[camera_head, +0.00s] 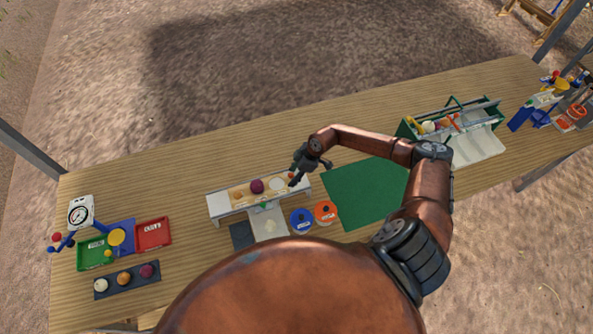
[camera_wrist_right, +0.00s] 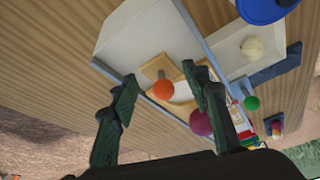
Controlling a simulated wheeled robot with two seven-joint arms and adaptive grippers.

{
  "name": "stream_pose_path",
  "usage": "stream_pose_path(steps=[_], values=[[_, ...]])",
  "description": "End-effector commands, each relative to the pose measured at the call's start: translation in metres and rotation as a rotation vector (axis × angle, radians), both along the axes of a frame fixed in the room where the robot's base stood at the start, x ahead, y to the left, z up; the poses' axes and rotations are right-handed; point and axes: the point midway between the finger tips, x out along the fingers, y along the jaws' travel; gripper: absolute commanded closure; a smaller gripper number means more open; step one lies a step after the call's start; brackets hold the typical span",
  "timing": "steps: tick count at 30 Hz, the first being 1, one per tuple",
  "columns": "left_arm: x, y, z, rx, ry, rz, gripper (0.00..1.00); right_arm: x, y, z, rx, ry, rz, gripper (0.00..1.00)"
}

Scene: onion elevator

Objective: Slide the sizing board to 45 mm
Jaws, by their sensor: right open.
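The sizing board (camera_head: 240,192) is a tan strip with round openings on top of a long white box (camera_head: 220,207). A dark purple onion (camera_head: 257,186) sits in or on it left of a pale opening. An orange knob (camera_wrist_right: 163,90) shows at the board's end in the right wrist view, where the board (camera_wrist_right: 155,67) is partly hidden. My right gripper (camera_head: 294,182) is over the right end of the box. Its open fingers (camera_wrist_right: 160,72) appear on either side of the knob; contact cannot be told. The size marks are too small to read. My left gripper is out of view.
Blue (camera_head: 302,221) and orange (camera_head: 326,212) round items stand in front of the box. A green mat (camera_head: 365,191) lies right of it. A scale (camera_head: 81,213) and red tray (camera_head: 153,233) stand left. A green rack (camera_head: 455,120) stands right. The table behind is clear.

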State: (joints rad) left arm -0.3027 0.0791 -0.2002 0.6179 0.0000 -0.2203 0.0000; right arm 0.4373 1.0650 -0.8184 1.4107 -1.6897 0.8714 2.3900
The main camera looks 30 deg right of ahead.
Motion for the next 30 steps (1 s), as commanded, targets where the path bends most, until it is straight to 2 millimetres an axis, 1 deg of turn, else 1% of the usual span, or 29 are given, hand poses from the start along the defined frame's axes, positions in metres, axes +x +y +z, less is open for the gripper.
stream_pose_path(steps=[3, 10, 26, 30], values=[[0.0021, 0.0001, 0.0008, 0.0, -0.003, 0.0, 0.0, 0.0003, 0.0016, -0.0039, 0.0, 0.0, 0.0, 0.57], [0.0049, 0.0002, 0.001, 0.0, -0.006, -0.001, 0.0, 0.0, 0.0016, -0.0047, 0.0, 0.0, 0.0, 0.57], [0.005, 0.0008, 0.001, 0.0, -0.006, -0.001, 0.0, -0.0004, 0.0017, -0.0046, 0.001, 0.001, -0.001, 0.93], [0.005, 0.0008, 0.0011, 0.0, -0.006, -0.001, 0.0, -0.0009, 0.0001, -0.0047, 0.0, 0.002, -0.001, 0.94]])
